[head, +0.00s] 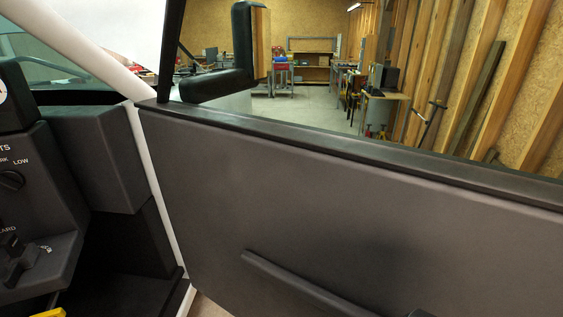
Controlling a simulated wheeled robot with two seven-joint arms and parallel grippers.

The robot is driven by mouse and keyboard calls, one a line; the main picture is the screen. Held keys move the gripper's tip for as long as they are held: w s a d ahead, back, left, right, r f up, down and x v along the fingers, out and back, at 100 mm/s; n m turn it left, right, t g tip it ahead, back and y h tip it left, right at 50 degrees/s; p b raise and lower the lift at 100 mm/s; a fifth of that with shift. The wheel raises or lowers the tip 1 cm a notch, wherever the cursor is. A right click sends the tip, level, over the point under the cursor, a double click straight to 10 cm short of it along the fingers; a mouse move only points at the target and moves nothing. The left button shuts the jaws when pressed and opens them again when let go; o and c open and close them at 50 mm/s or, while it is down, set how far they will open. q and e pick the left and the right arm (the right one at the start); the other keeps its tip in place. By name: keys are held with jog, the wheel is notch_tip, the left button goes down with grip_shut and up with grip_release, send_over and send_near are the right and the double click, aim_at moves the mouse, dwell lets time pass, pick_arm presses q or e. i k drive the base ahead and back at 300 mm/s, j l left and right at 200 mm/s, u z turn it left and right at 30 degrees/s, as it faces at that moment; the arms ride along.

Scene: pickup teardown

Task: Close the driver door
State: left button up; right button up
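The driver door (330,200) fills the middle and right of the head view, its dark grey inner panel facing me. Its front edge runs along the white door pillar (150,170). A strip of pale floor (207,307) shows between the pillar's foot and the door's lower front edge, so the door stands open there; its rear edge is out of frame. A dark pull bar (300,284) slants across the lower panel. The black side mirror (228,70) stands outside above the door's front. Neither of my grippers shows in this view.
The dashboard (45,190) with a knob and switches is at the left. A small yellow piece (42,313) is cut off at the bottom left; I cannot tell what it is. Beyond the door are a workshop floor, a bench (386,95) and wooden wall studs.

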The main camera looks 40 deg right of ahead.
aim_at(308, 157)
jog(key=l+z, duration=0.1)
jog(key=z, duration=0.7)
jog(key=i+l+z, duration=0.1)
jog(key=z, duration=0.65)
jog(key=i, duration=0.05)
